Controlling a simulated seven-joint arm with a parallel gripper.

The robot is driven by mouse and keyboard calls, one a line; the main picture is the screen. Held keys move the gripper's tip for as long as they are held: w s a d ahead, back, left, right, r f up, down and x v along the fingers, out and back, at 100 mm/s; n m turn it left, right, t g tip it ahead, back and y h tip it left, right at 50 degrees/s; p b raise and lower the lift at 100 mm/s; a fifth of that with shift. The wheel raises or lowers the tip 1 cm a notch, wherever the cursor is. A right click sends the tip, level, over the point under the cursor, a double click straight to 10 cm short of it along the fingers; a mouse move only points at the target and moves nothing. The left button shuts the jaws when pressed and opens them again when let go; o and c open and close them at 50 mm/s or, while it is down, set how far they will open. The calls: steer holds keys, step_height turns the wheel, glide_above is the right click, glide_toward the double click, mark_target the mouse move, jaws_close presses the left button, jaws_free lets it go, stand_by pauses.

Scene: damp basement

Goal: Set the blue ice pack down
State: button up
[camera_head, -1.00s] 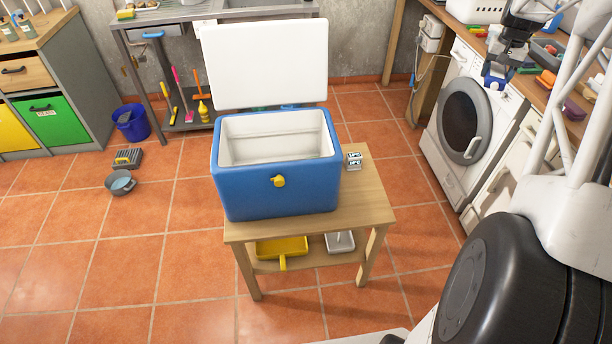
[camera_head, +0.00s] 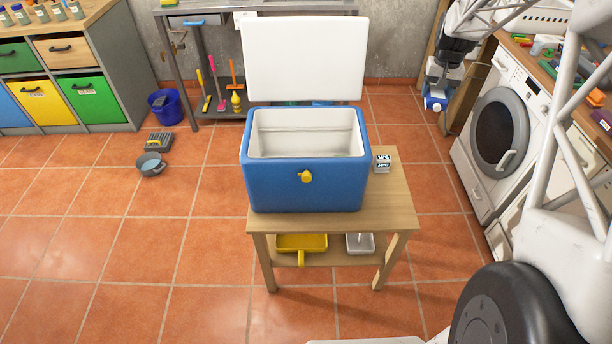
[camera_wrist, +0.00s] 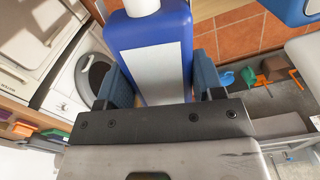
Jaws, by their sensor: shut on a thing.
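The blue ice pack (camera_wrist: 155,30), flat-sided with a white cap and a pale label, is held between the fingers of my gripper (camera_wrist: 160,85) in the wrist view. In the head view my gripper (camera_head: 437,88) is at the upper right, in the air left of the washing machine, with the ice pack (camera_head: 434,104) below it, small and partly hidden. The ice pack is right of the blue cooler (camera_head: 300,187) and apart from it. The cooler stands on a wooden table (camera_head: 390,212) with its white lid (camera_head: 303,60) raised; the part of its inside that shows looks empty.
The lower shelf holds a yellow tray (camera_head: 302,243) and a grey one (camera_head: 360,243). The washing machine (camera_head: 500,130) and counter are at right. The tabletop's right front is bare.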

steer(key=s+a+f+n, duration=0.2)
steer(key=a+f, duration=0.1)
steer(key=a, duration=0.9)
steer(key=s+a+f+n, duration=0.2)
steer(key=a, duration=0.9)
steer(key=w+a+f, duration=0.2)
steer(key=a+f, duration=0.6)
steer(key=a, duration=0.4)
steer(key=w+a+f+m, duration=0.1)
steer(key=w+a+f, duration=0.1)
steer(key=a+f, duration=0.7)
steer(key=shift+w+a+f, duration=0.2)
steer(key=shift+w+a, duration=0.1)
steer(key=shift+a, duration=1.4)
steer(key=shift+f, duration=2)
steer(key=shift+f, duration=2)
